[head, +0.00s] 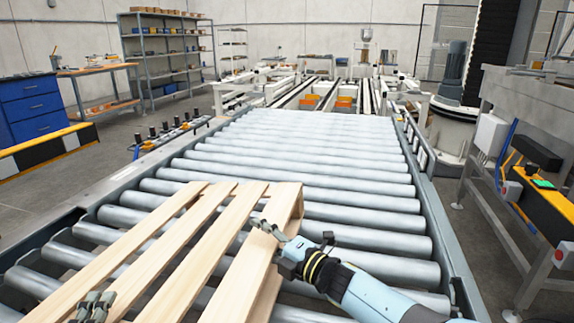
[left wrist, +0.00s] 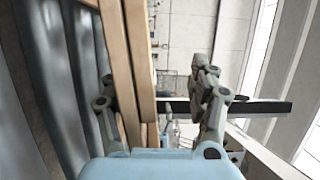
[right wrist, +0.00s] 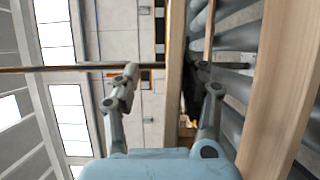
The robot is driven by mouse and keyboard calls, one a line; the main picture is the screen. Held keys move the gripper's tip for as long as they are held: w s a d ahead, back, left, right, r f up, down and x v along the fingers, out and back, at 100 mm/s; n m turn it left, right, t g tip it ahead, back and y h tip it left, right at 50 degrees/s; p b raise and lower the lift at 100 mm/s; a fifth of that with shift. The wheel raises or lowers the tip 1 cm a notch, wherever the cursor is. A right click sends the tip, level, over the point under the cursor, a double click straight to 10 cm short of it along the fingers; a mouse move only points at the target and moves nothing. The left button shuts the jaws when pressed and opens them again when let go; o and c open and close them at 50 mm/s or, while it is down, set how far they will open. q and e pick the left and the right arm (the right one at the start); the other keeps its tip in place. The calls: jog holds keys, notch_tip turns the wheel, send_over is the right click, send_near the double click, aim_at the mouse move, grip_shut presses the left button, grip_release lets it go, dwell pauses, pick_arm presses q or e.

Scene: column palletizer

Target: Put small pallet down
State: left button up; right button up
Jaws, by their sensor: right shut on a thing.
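The small pallet (head: 232,225) is light wood with several long slats. It lies over the roller conveyor in the head view, roughly level; whether its underside touches the rollers is hidden. My right gripper (head: 272,230) is shut on the pallet's right edge board. The right wrist view shows that board (right wrist: 175,90) between the fingers. My left gripper (head: 92,308) is at the pallet's near left part, at the bottom of the head view. In the left wrist view its fingers (left wrist: 165,100) are spread around a pallet board (left wrist: 141,60), with a gap to the right finger.
The roller conveyor (head: 310,160) runs away from me, its far rollers bare. Side rails (head: 440,235) border it. A blue drawer cabinet (head: 35,105) and shelves (head: 165,55) stand at left. A yellow-black machine frame (head: 545,200) is at right.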

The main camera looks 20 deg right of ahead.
pick_arm(q)
jog(key=o, duration=0.6)
pick_arm(e)
jog(key=shift+w+r, duration=0.15)
jog(key=shift+r, duration=0.1)
pick_arm(q)
jog(key=shift+o, duration=0.2)
jog(key=v, duration=1.2)
jog(key=shift+f, duration=0.15)
pick_arm(e)
jog(key=o, duration=1)
jog(key=shift+o, duration=0.2)
